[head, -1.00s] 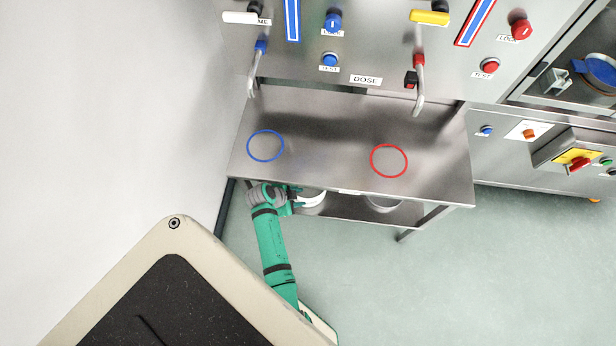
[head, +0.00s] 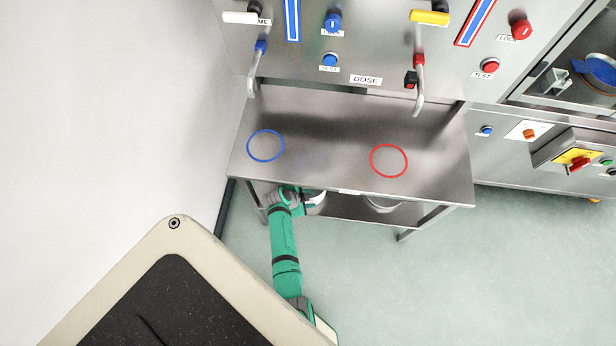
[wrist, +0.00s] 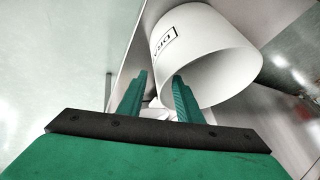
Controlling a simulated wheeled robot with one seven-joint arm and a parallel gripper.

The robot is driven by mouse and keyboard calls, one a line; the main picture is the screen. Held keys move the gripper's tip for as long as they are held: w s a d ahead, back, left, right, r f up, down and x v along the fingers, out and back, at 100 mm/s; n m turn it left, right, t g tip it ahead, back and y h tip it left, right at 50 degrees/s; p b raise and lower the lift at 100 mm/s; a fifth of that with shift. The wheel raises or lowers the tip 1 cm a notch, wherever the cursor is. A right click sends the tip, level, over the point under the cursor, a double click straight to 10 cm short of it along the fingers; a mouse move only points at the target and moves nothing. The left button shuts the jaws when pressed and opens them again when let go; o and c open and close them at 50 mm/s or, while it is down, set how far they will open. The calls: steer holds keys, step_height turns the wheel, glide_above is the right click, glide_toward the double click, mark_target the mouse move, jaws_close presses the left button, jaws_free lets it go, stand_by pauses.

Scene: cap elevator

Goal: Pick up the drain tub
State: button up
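The drain tub (wrist: 210,45) is a white round container with a partly legible black-framed label, large and tilted in the wrist view. Its open rim faces towards the lower right of that view. In the head view, a white tub (head: 317,198) shows below the table's front edge, partly hidden by my gripper (head: 303,201). In the wrist view, my gripper's (wrist: 157,85) two green fingers stand apart. The right finger overlaps the tub's rim, and the left finger lies left of its wall. I cannot tell whether either finger touches the tub.
The steel table (head: 330,135) carries a blue ring (head: 265,146) and a red ring (head: 388,161). A second white container (head: 382,206) is on the lower shelf to the right. A table leg (head: 424,222) stands further right. The floor in front is clear.

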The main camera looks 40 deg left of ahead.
jaws_close()
stand_by(1.4)
